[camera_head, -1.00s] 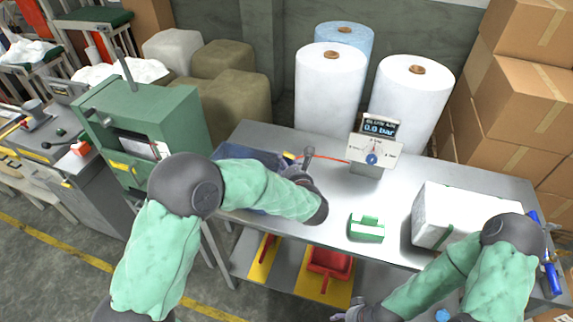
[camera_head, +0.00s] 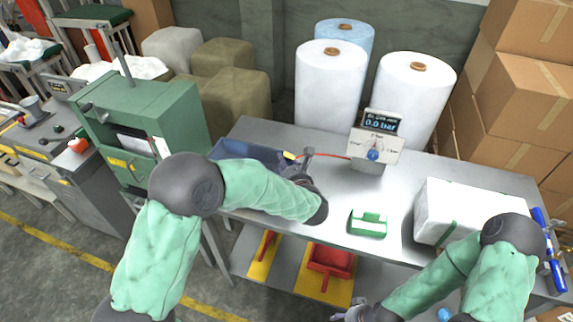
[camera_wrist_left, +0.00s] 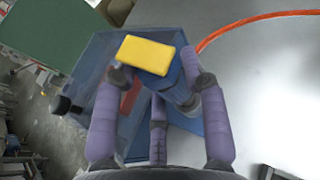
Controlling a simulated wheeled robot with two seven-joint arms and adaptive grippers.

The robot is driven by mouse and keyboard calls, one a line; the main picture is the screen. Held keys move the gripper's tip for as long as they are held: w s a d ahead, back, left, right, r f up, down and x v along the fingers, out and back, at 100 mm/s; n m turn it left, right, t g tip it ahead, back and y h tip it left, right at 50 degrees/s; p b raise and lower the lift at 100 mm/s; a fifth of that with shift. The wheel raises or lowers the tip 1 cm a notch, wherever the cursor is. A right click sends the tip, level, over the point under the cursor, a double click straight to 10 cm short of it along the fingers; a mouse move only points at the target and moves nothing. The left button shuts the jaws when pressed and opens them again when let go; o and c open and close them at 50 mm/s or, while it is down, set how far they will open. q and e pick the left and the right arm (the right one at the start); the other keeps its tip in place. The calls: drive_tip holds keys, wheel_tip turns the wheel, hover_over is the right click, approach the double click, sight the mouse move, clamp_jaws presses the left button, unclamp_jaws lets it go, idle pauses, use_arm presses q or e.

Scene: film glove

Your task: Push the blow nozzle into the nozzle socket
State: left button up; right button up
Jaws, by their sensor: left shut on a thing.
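My left gripper (camera_head: 298,158) is shut on a blue tool with a yellow block-shaped end, which looks like the blow nozzle (camera_head: 289,155). In the left wrist view, the blue body (camera_wrist_left: 180,92) sits between the fingers (camera_wrist_left: 162,82) and the yellow end (camera_wrist_left: 147,54) points away from the palm. The nozzle is above or beside a blue bin (camera_head: 232,151); I cannot tell if they touch. The fingers partly hide it. I cannot clearly make out the nozzle socket. My right gripper (camera_head: 347,313) is low at the bottom edge, its fingers partly cut off.
An orange hose (camera_head: 333,156) runs across the grey table (camera_head: 330,190) to a gauge unit (camera_head: 375,148) reading 0.0 bar. A green block-like item (camera_head: 368,223) and a white box (camera_head: 455,212) stand to the right. The table's middle is clear.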

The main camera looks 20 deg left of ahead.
use_arm(q)
drive_tip(key=shift+f+b, duration=0.65)
drive_tip(key=shift+f, duration=0.05)
drive_tip(key=o, duration=1.3)
drive_tip(key=shift+s+d, duration=0.1)
drive_tip(key=v, duration=1.1)
drive_tip(key=shift+s+d+r, duration=0.2)
drive_tip(key=shift+s, duration=0.1)
